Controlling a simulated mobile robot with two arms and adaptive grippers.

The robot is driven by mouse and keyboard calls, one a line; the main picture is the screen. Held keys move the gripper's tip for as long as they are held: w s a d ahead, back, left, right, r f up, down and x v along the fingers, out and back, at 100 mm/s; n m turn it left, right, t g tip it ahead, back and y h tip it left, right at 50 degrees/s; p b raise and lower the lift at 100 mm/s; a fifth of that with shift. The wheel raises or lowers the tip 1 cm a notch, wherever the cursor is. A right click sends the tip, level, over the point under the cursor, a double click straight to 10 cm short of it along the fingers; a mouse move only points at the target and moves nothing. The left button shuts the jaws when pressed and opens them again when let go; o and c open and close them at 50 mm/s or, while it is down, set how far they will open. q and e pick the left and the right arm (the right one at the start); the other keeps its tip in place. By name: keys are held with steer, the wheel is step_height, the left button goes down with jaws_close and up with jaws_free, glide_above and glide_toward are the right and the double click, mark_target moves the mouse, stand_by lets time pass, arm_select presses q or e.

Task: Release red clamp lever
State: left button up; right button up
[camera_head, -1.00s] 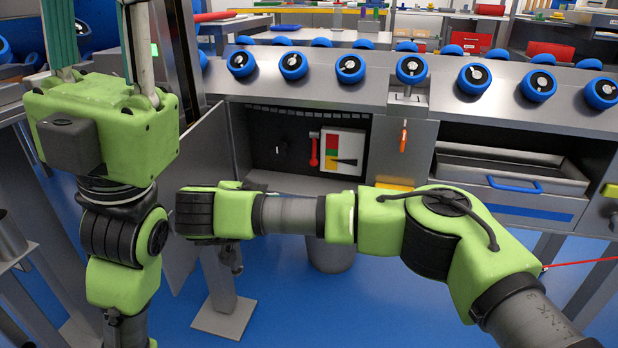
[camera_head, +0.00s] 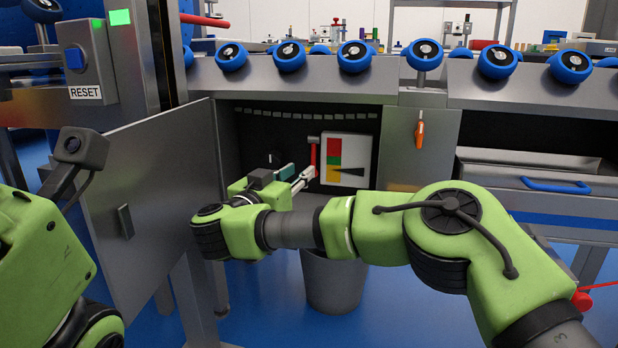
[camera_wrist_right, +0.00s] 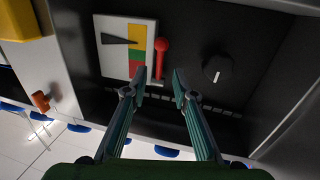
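The red clamp lever (camera_head: 313,155) stands upright inside the open cabinet, beside the left edge of a white gauge plate (camera_head: 366,150). The gauge has red, green and yellow bands, and its black pointer lies at the yellow band. In the right wrist view, turned about upside down, the red lever (camera_wrist_right: 161,58) shows its round knob and stem just beyond my fingertips. My right gripper (camera_wrist_right: 160,82) is open with the lever between the lines of its two fingers; contact is not visible. In the head view the right gripper (camera_head: 300,180) is just below the lever. My left gripper's fingers are out of view.
The open cabinet door (camera_head: 150,175) stands left of my right gripper. A black knob (camera_wrist_right: 217,68) is beside the lever. An orange handle (camera_head: 420,132) is on the panel to the right. A grey bin (camera_head: 333,285) stands below. A RESET box (camera_head: 86,65) is upper left.

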mark_target(312, 162)
steer(key=b+x, duration=0.1)
steer(key=x, duration=0.1)
steer(key=b+x, duration=0.1)
steer(key=x, duration=0.1)
steer(key=shift+w+d+f, duration=0.2)
steer(key=shift+w+d, duration=0.05)
steer(key=shift+w, duration=0.1)
steer(key=shift+b+x, duration=0.45)
steer(key=shift+x, duration=0.4)
steer(key=shift+r, duration=0.2)
steer(key=shift+a, duration=0.1)
jaws_close()
